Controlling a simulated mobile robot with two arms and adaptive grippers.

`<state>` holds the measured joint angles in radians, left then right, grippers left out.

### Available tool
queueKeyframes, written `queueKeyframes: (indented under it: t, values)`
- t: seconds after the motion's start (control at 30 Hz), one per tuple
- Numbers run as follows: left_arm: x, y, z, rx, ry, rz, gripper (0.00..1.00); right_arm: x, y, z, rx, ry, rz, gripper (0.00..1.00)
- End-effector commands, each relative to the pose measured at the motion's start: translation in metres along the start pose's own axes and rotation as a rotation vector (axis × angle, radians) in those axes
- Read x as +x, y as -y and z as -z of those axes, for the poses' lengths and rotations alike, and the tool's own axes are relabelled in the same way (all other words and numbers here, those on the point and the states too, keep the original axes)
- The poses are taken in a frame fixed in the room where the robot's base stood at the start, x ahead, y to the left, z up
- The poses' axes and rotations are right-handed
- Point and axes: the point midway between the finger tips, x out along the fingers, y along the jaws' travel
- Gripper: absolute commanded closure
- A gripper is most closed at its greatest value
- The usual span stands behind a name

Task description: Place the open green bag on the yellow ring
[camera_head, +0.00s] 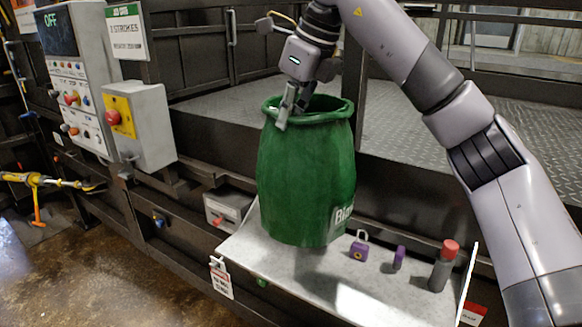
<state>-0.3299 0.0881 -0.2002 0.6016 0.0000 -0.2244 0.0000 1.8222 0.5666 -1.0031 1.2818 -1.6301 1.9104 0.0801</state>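The green bag (305,180) is open at the top, with a thick rolled rim, and stands roughly upright over the grey shelf. Whether its base rests on the shelf is hard to tell. My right gripper (290,112) points down at the bag's mouth from above. One finger crosses the front-left rim, and the other is partly hidden near the opening. I cannot tell whether the fingers are pinching the rim. I cannot make out a yellow ring. My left gripper is not in view.
The grey shelf (375,296) also holds a purple padlock (359,246), a small purple item (399,257) and a red-capped dark bottle (443,266). A control panel (78,90) and a yellow box with a red button (122,115) stand left. The tread-plate surface (420,125) behind looks clear.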

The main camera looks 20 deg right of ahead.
Motion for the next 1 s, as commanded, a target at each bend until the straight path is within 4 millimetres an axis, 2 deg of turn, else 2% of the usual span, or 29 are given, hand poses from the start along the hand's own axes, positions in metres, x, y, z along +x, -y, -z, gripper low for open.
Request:
queueKeyframes:
  t: [0.03,0.13,0.23,0.33,0.47,0.6,0.7,1.0]
  values:
    - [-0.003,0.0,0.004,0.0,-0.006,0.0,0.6,0.012,0.0,0.006,-0.002,-0.003,-0.001,1.0]
    - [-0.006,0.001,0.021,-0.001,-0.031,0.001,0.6,0.03,-0.001,0.013,-0.002,-0.002,-0.001,1.0]
    - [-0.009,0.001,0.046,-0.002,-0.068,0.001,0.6,0.042,-0.002,0.018,-0.001,0.0,-0.001,1.0]
    - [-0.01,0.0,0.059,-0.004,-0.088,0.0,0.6,0.048,-0.002,0.02,-0.002,0.002,-0.001,1.0]
    - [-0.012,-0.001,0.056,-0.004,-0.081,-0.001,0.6,0.058,-0.003,0.025,-0.002,0.0,-0.001,1.0]
    - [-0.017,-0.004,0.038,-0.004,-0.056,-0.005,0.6,0.077,-0.003,0.033,-0.002,-0.002,-0.001,1.0]
    - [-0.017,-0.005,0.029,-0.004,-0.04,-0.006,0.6,0.084,-0.003,0.035,-0.002,0.001,-0.001,1.0]
    - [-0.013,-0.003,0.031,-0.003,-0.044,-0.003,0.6,0.087,-0.004,0.036,-0.002,0.001,0.0,1.0]
